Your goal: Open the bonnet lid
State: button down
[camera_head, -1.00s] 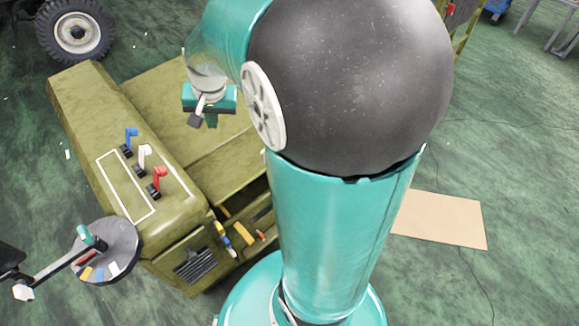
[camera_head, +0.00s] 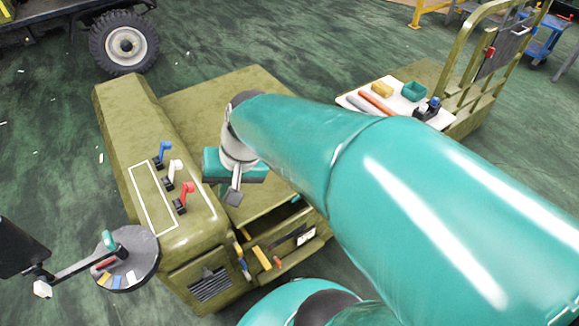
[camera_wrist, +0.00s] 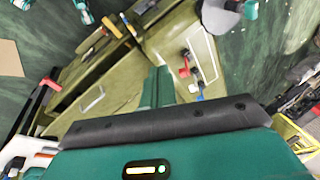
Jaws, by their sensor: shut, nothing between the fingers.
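The bonnet lid (camera_head: 195,95) is a broad, flat olive panel on the olive vehicle body, right of the lever console (camera_head: 140,130). It looks closed. It also shows in the wrist view (camera_wrist: 110,95). My gripper (camera_head: 236,172) is over the lid's near part, close to the console, with its fingers hard to make out in the head view. In the wrist view my gripper (camera_wrist: 158,84) shows its green fingers together and empty, pointing towards the body. Whether they touch the lid I cannot tell.
Blue, white and red levers (camera_head: 172,178) stand on the console beside my gripper. A round disc (camera_head: 128,262) on an arm is at lower left. An open compartment (camera_head: 290,255) with coloured handles lies below the lid's near edge. A railed cart (camera_head: 425,85) stands at the right.

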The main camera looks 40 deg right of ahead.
jog(key=w+d+f+m+t+y, duration=0.2)
jog(key=w+d+f+m+t, duration=0.1)
jog(key=d+f+m, duration=0.55)
jog(key=w+d+f+m+t+y, duration=0.1)
jog(key=w+d+f+m+t, duration=0.15)
jog(key=d+f+m, duration=0.65)
jog(key=s+d+f+m+t+h, duration=0.1)
jog(key=s+d+f+m+h, duration=0.2)
jog(key=s+d+f+m, duration=0.35)
jog(key=s+d+f+m+t+h, duration=0.1)
jog(key=s+d+f+m+h, duration=0.4)
jog(key=f+m, duration=0.4)
jog(key=w+d+f+n+y, duration=0.1)
jog(key=w+d+f, duration=0.1)
jog(key=w+f, duration=0.65)
jog(key=shift+w+d+r, duration=0.1)
jog(key=shift+w+r, duration=0.1)
jog(key=shift+r, duration=0.6)
jog(key=shift+w+d+r, duration=0.1)
jog(key=shift+w+r, duration=0.15)
jog(key=shift+r, duration=0.5)
jog(key=shift+w+r, duration=0.2)
jog(key=shift+r, duration=0.6)
